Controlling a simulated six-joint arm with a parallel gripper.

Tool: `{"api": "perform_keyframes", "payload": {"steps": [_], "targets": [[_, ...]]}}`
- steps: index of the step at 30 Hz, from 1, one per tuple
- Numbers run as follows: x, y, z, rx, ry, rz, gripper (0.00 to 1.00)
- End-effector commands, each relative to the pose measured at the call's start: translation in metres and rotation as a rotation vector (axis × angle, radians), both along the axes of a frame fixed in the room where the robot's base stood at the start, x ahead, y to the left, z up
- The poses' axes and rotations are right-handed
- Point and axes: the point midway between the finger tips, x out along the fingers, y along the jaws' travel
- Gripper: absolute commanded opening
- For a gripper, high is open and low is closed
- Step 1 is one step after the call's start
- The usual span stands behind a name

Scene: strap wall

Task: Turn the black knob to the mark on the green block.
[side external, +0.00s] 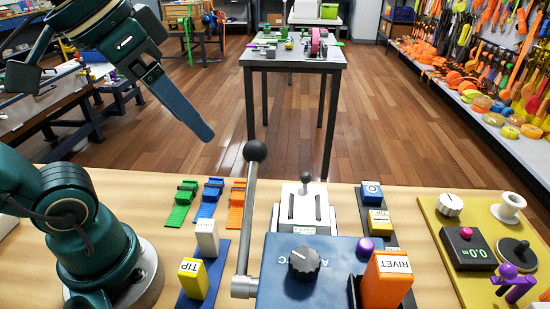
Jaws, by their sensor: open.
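The black knob (304,263) sits on top of a blue block (345,250) at the front centre. A white pointer line shows on the knob, and white letters are partly visible around it. I see no green block carrying a knob; the block under this one looks blue. My gripper (205,135) is at the upper left, high above the bench and well away from the knob. It is open and empty, seen edge-on so that its fingers overlap. Nothing covers the knob's top.
A tall lever (249,205) with a black ball stands just left of the blue block. A white switch box (303,212) is behind it. An orange RIVET block (387,278) and purple ball (365,246) stand right. White (207,237) and yellow TIP (192,279) blocks stand left.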

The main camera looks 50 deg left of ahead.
Motion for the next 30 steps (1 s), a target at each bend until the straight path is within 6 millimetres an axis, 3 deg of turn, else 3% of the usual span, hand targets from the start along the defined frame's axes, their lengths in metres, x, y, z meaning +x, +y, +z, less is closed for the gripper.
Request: {"api": "perform_keyframes", "payload": {"steps": [1,8,15,21,30], "targets": [[0.001,0.0,0.011,-0.003,-0.002,0.001,0.72],[0.022,-0.042,0.019,-0.233,0.191,0.193,0.72],[0.039,-0.097,0.022,-0.4,0.463,0.457,0.72],[0.044,-0.127,0.018,-0.433,0.62,0.622,0.72],[0.044,-0.155,0.01,-0.42,0.762,0.78,0.72]]}}
